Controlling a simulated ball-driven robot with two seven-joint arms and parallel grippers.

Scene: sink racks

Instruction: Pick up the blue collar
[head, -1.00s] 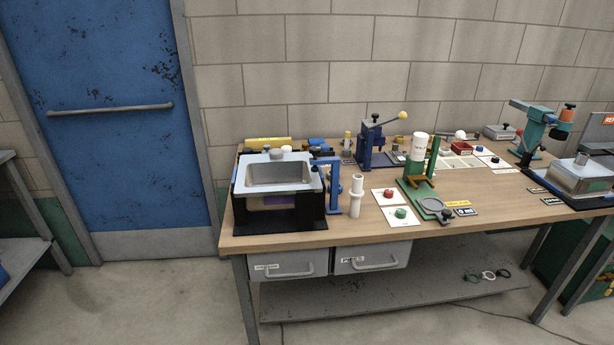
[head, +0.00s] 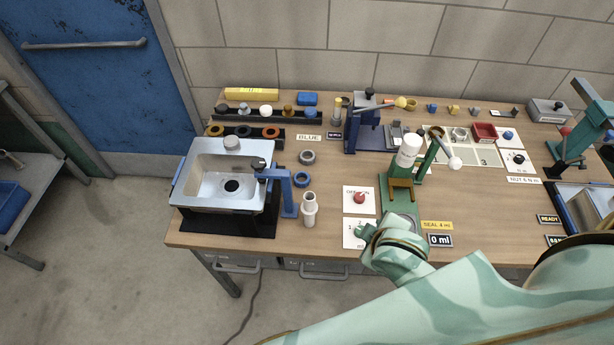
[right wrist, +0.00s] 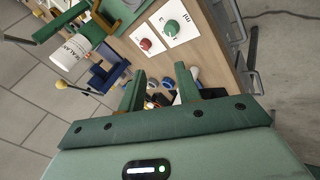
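A blue collar (head: 303,179), a small ring, lies flat on the wooden table, right of the sink and beside the blue bracket (head: 287,195). A grey ring (head: 307,157) lies just behind it. My right arm comes in from the lower right in the head view. Its hand is above the table's front edge, near the green press base, right of and nearer than the collar. In the right wrist view my right gripper (right wrist: 160,72) is open with nothing between its fingers. A blue round thing (right wrist: 167,83) shows beyond the fingers, partly hidden. My left gripper is not in view.
A white fitting (head: 309,210) stands upright just in front of the collar. The metal sink (head: 228,175) is to its left. The green press (head: 404,188) and white button cards (head: 359,200) are to its right. A black rail (head: 271,132) with rings lies behind.

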